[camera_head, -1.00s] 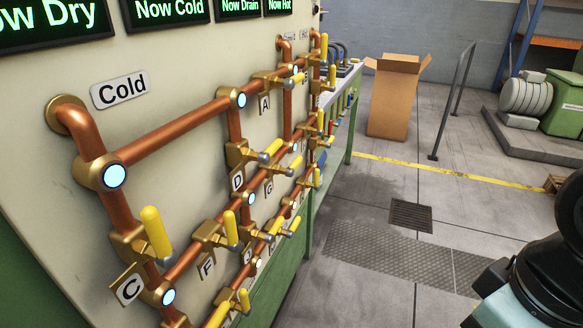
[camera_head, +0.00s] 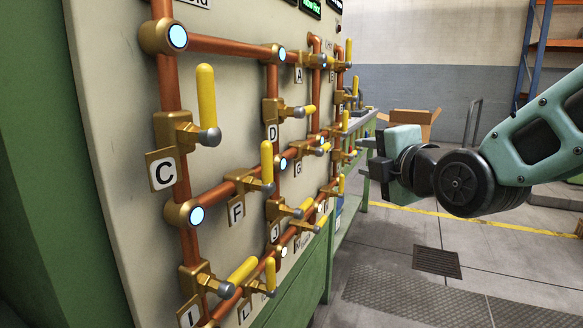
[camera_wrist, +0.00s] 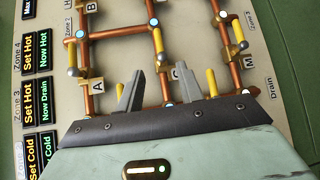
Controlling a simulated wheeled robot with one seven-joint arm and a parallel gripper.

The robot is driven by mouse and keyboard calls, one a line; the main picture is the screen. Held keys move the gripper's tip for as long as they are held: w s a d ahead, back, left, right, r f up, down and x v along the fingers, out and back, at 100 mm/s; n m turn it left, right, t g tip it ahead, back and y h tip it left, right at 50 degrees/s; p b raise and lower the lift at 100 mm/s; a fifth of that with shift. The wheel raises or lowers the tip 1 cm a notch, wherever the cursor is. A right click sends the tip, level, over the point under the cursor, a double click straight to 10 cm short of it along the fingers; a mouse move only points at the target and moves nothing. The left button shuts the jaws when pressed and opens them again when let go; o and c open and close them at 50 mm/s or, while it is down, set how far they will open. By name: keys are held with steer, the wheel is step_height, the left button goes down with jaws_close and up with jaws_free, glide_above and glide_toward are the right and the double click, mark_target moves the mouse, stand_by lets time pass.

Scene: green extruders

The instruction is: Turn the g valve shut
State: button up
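The G valve (camera_head: 312,150) is a brass valve on the copper pipework of the panel, with its G label (camera_head: 298,168) just below. Its yellow handle (camera_head: 325,147) looks angled out to the right in the head view. My gripper (camera_head: 362,157) is right of the G valve, pointing at the panel, apart from it. In the wrist view my gripper (camera_wrist: 146,88) has its two grey fingers apart with nothing between them. A label there, perhaps G, is partly hidden by the right finger, so I cannot single out the G handle surely.
Neighbouring valves crowd the panel, including A (camera_head: 299,75), D (camera_head: 272,132), C (camera_head: 162,169) and J (camera_head: 275,232), with yellow handles sticking out. A green-framed bench (camera_head: 352,190) stands beyond the panel. The floor (camera_head: 400,255) right of the panel is open.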

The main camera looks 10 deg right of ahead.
steer(key=p, duration=1)
glide_toward(327, 148)
steer(key=x, duration=1.1)
steer(key=shift+w, duration=0.25)
steer(key=shift+f, duration=0.1)
jaws_close()
